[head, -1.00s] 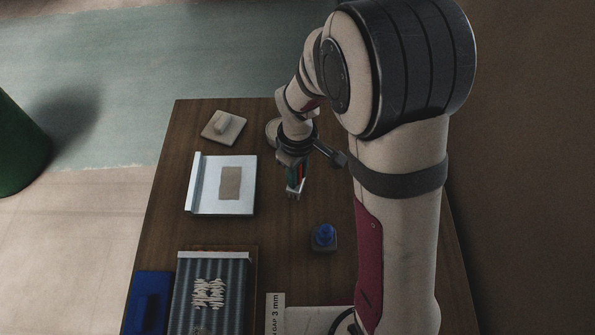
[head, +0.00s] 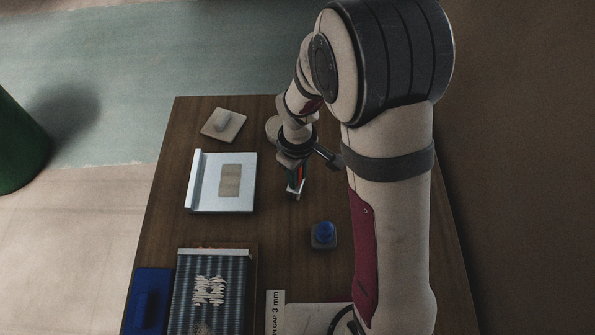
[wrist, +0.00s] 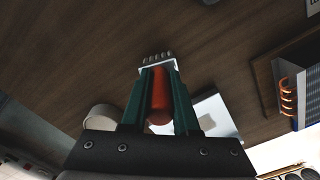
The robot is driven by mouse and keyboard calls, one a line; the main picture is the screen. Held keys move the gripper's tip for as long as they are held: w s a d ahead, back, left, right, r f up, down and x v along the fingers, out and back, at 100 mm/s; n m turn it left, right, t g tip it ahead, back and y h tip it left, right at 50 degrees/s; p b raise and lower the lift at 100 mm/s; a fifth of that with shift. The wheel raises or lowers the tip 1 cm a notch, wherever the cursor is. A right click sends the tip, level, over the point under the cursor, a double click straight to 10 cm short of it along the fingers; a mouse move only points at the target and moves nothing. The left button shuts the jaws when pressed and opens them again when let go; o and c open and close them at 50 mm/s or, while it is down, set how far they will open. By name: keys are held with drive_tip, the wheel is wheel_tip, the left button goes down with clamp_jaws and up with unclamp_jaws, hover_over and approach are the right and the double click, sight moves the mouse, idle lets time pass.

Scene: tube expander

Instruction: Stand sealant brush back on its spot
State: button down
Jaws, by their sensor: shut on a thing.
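My gripper (head: 296,180) is over the back middle of the wooden table, pointing down. In the wrist view its green fingers (wrist: 159,100) are shut on the sealant brush (wrist: 159,90), around its red handle. The brush's pale head, with a row of several bristle tufts, points away beyond the fingertips. In the head view only the brush's light lower end (head: 293,196) shows clearly below the fingers. I cannot tell how far it is from the table. I cannot tell which place is the brush's spot.
A pale tray with a beige patch (head: 230,181) lies left of my gripper. A beige block (head: 223,125) is behind it. A blue button (head: 323,234) stands front right. A finned core (head: 212,290) and a blue item (head: 148,300) are front left. Table between tray and button is clear.

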drive_tip(key=c, duration=0.6)
unclamp_jaws()
wheel_tip(320, 180, up, 8)
drive_tip(key=shift+f, duration=0.2)
drive_tip(key=shift+r, duration=0.2)
